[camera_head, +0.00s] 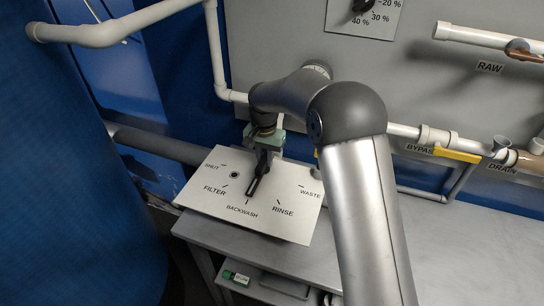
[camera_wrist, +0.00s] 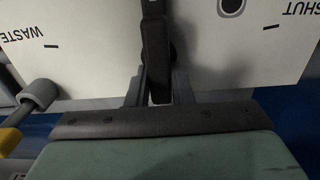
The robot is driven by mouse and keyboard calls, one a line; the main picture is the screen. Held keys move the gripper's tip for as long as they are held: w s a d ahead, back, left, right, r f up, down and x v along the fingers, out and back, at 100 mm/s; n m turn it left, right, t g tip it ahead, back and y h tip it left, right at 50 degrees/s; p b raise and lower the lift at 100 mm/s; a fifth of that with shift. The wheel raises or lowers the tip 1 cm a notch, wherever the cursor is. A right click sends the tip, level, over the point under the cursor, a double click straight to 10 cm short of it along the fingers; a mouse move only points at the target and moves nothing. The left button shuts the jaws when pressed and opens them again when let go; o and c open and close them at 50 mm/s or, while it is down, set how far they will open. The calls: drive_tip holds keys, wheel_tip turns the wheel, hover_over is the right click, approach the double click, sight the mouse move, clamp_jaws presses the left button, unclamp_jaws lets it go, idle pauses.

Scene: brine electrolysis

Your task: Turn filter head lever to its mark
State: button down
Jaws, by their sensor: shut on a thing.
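The filter head lever (camera_head: 257,180) is a black bar on a white plate (camera_head: 290,228) printed SHUT, FILTER, BACKWASH, RINSE and WASTE. Its narrow front end points close to the BACKWASH tick in the head view. My gripper (camera_head: 264,154) reaches down at the back of the plate and is shut on the lever's rear part. In the wrist view the lever's dark handle (camera_wrist: 155,55) stands between the fingers of my gripper (camera_wrist: 158,75). The WASTE and SHUT labels show on either side there. The lever's pivot is hidden.
White pipes run behind the plate, with a yellow handle (camera_head: 456,154) at the BYPASS label on the right. A grey bench (camera_head: 460,245) extends to the right, mostly clear. A blue surface (camera_head: 70,170) fills the left. A small green-labelled item (camera_head: 236,278) sits below the plate.

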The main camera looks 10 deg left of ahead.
drive_tip(key=c, duration=1.3)
unclamp_jaws()
wheel_tip(320, 180, up, 18)
drive_tip(key=shift+f+b, duration=0.25)
drive_tip(key=shift+b, duration=0.25)
drive_tip(key=s+d+f+n, duration=0.2)
drive_tip(key=s+d, duration=1.3)
drive_tip(key=d, duration=0.1)
drive_tip(key=shift+n, duration=0.5)
drive_tip(key=s+d+f, duration=0.2)
drive_tip(key=s+f, duration=0.1)
drive_tip(key=s, duration=0.3)
drive_tip(key=s+d+f, duration=0.2)
drive_tip(key=s+d, duration=0.1)
drive_tip(key=s, duration=0.3)
drive_tip(key=s+d+f, duration=0.2)
drive_tip(key=s+f, duration=0.1)
drive_tip(key=s, duration=0.3)
drive_tip(key=shift+s+d+f, duration=0.15)
drive_tip(key=shift+f, duration=0.15)
